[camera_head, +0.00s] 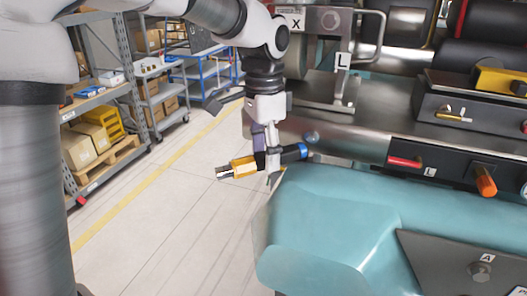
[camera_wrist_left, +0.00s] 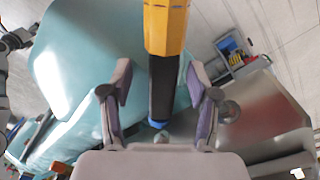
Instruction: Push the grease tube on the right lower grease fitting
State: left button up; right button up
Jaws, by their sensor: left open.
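The grease tube has a yellow body (camera_head: 243,167), a black middle and a blue end. It lies nearly level, its blue end (camera_head: 303,150) pointing right at the machine's edge. In the left wrist view the yellow body (camera_wrist_left: 166,28) is at the top, with the black part running down between my fingers. My left gripper (camera_head: 272,170) is open around the tube, a finger on either side with gaps. The right lower grease fitting is hidden or too small to make out, so I cannot tell whether the blue end is on it. My right gripper is not in view.
The teal machine cover (camera_head: 340,215) lies just below and right of the tube. A round grey knob (camera_head: 311,137) is close above the blue end. A red handle (camera_head: 405,162) and an orange knob (camera_head: 486,181) stick out further right. The floor at left is clear before shelving (camera_head: 112,75).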

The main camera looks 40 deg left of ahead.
pick_arm(q)
jog(key=shift+w+a+f, duration=0.15)
jog(key=shift+a+f, duration=0.3)
jog(key=shift+f, duration=0.05)
jog(key=shift+s+d+r, duration=0.15)
jog(key=shift+s+d, duration=0.05)
jog(key=shift+d, duration=0.2)
grip_shut()
jog(key=shift+a, duration=0.1)
jog(key=shift+w, duration=0.1)
